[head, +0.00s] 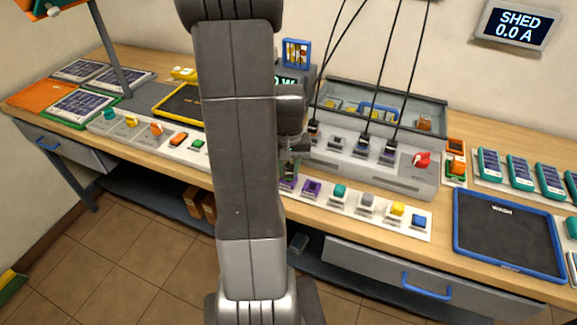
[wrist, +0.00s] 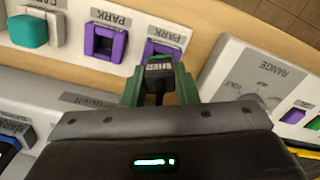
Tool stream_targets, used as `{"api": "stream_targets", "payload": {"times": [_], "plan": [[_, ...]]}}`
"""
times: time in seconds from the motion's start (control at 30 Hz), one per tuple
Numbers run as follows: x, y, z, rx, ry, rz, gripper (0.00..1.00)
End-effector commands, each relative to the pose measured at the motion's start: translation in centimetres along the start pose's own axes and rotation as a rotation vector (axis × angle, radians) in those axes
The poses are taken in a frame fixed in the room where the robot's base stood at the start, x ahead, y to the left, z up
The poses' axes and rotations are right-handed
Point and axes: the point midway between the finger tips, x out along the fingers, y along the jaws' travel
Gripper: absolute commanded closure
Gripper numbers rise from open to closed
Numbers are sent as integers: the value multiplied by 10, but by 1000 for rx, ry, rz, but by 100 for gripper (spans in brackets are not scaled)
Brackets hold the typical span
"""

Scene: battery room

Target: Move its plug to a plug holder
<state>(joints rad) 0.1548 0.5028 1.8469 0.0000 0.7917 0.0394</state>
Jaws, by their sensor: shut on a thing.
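My gripper (wrist: 159,82) has green fingers shut on a black plug (wrist: 159,69) in the wrist view. The plug is at the near edge of a purple plug holder (wrist: 163,46) marked PARK and partly covers it. I cannot tell whether the plug is in it or above it. A second purple holder (wrist: 105,42) beside it looks empty. In the head view my gripper (head: 290,168) is by the left purple holder (head: 287,184), largely behind my arm.
Other cabled plugs (head: 364,143) stand in the grey unit behind the row, beside a red knob (head: 422,160). Black cables (head: 376,75) hang from above. A panel marked RANGE (wrist: 258,85) is close on the right in the wrist view. A WASH tray (head: 509,238) lies right.

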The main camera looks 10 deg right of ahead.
Motion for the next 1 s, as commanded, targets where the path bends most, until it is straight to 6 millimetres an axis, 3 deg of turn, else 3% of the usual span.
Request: {"api": "stream_targets", "payload": {"times": [0.27,0.3,0.33,0.67,1.0], "plan": [[7,0,0,0,0,0,96],[6,0,0,0,0,0,69],[6,0,0,0,0,0,64],[4,0,0,0,0,0,64],[-21,0,0,0,1,0,64]]}}
